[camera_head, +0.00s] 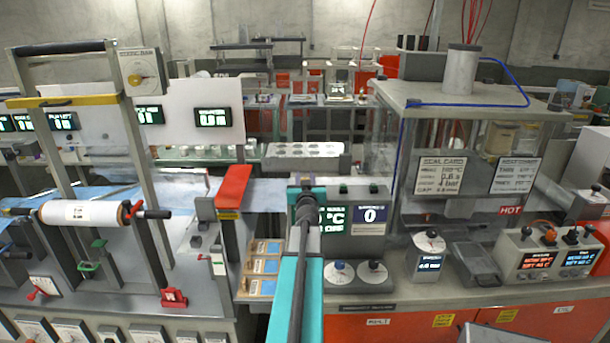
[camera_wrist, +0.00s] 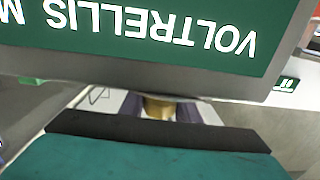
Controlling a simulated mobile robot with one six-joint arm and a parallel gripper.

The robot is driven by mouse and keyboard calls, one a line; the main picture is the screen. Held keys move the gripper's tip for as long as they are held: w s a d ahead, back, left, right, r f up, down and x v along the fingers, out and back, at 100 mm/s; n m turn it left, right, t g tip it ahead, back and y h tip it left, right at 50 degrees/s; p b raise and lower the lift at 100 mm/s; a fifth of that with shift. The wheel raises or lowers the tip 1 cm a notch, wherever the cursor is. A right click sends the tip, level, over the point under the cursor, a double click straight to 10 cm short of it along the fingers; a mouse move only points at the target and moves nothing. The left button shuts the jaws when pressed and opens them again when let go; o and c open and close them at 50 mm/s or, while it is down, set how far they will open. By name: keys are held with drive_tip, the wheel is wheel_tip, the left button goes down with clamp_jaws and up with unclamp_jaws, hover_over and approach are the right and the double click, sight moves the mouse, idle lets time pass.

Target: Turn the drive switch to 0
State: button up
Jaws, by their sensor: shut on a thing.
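In the wrist view my gripper (camera_wrist: 158,110) has its dark fingers on both sides of a small brass-coloured piece (camera_wrist: 158,106) and is shut on it. This piece sits below a grey panel with a green face reading "VOLTRELLIS" upside down (camera_wrist: 150,30). I cannot tell whether it is the drive switch, nor read its position. In the head view my arm reaches up the middle and hides the gripper's tips and what they hold. Right of the arm are a green display (camera_head: 334,219), a sign showing "0" (camera_head: 370,214) and two round dials, left (camera_head: 340,272) and right (camera_head: 372,273).
A white film roll (camera_head: 85,213) on a frame stands at the left, with a red lever plate (camera_head: 234,187) near my arm. A clear-walled box with a grey top (camera_head: 450,92) stands at the right. Several blue-labelled cards (camera_head: 264,266) lie just left of my arm.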

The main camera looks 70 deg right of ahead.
drive_tip(key=shift+s+f, duration=0.1)
drive_tip(key=shift+f, duration=0.15)
drive_tip(key=o, duration=0.9)
drive_tip(key=shift+o, duration=0.7)
drive_tip(key=shift+r, duration=0.15)
drive_tip(key=shift+a, duration=0.25)
